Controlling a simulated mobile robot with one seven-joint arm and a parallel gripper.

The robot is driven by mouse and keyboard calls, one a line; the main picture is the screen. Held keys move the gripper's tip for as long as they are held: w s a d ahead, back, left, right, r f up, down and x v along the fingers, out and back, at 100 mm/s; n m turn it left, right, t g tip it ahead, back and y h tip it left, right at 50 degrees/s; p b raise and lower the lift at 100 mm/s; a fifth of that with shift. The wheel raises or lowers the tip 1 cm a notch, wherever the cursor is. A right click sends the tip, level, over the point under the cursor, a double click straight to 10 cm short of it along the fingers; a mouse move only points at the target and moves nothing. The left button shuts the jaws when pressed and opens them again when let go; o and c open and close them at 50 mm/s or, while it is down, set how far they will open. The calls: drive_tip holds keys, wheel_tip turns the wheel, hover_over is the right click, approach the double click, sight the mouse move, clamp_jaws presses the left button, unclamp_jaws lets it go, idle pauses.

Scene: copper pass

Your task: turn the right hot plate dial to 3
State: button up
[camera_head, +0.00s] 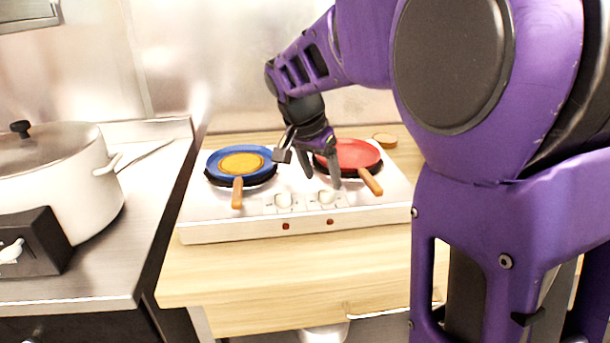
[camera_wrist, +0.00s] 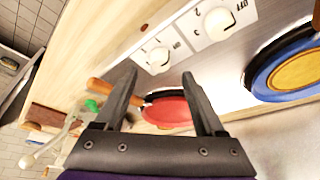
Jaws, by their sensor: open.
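The hot plate (camera_head: 240,229) is a white two-burner unit on a wooden counter. Its right dial (camera_head: 326,197) is a white knob on the front panel below the red pan. The right dial also shows in the wrist view (camera_wrist: 158,58); which number it points to is too small to tell. The left dial (camera_head: 283,200) shows in the wrist view too (camera_wrist: 218,22). My gripper (camera_head: 322,178) is open and empty, pointing down just behind the right dial in the head view. In the wrist view its fingertips (camera_wrist: 160,76) straddle the area just short of that dial.
A red pan (camera_head: 352,154) with a wooden handle (camera_head: 370,181) sits on the right burner, close to my fingers. A blue pan (camera_head: 214,162) holding a yellow-orange round is on the left burner. A large white pot (camera_head: 85,190) stands on the steel counter at left.

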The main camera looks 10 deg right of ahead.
sight(326, 191)
drive_tip(key=x, duration=0.5)
drive_tip(key=shift+b, duration=0.3)
clamp_jaws()
